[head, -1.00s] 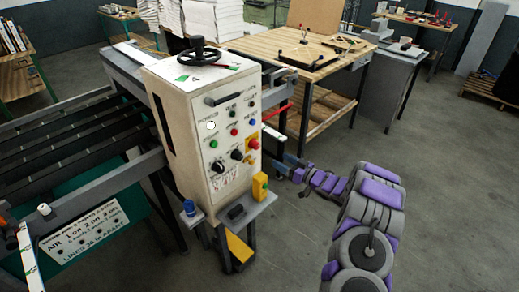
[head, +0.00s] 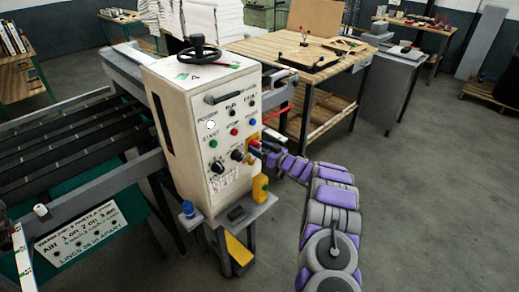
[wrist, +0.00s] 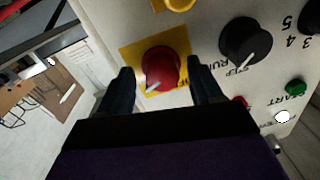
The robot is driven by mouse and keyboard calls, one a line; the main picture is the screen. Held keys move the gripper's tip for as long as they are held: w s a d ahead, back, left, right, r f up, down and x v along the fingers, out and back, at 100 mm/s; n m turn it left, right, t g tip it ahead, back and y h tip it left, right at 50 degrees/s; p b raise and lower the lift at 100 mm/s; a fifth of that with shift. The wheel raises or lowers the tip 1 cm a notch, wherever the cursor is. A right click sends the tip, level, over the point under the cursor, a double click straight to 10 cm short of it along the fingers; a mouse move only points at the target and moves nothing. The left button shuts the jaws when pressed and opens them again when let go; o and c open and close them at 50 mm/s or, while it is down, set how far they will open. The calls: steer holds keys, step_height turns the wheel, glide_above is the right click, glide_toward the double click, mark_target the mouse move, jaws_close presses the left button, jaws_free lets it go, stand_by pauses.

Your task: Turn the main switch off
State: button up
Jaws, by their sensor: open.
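The main switch is a red rotary knob (wrist: 160,68) on a yellow plate (wrist: 127,57), on the front of the cream control box (head: 185,95). A pale pointer mark on the knob slants toward the lower left in the wrist view. My gripper (wrist: 163,80) is open, with one dark finger on each side of the red knob. Whether the fingers touch it I cannot tell. In the head view my gripper (head: 262,148) is at the right edge of the panel and covers most of the switch.
A black selector knob (wrist: 246,42) and a green button (wrist: 295,87) sit beside the switch. A yellow part (wrist: 174,4) is close by it. Below the panel is a small shelf (head: 240,213) with a yellow box (head: 260,188). A wooden workbench (head: 300,50) stands behind.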

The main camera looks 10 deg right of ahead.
steer(key=shift+c, duration=0.4)
steer(key=c, duration=1)
steer(key=shift+r+n+p, duration=0.1)
steer(key=shift+n+p, duration=0.2)
steer(key=shift+n, duration=0.1)
steer(key=n+p, duration=0.1)
steer(key=n, duration=0.1)
steer(key=shift+n+p, duration=0.35)
steer(key=shift+n, duration=0.05)
steer(key=n, duration=0.5)
steer(key=shift+h, duration=0.3)
steer(key=n+b, duration=0.2)
steer(key=n, duration=0.2)
steer(key=shift+n, duration=0.3)
steer(key=n+b, duration=0.3)
steer(key=n, duration=0.1)
steer(key=shift+s+a+f+h+b, duration=0.1)
steer(key=shift+s+f+h+b, duration=0.1)
steer(key=shift+h+b, duration=0.15)
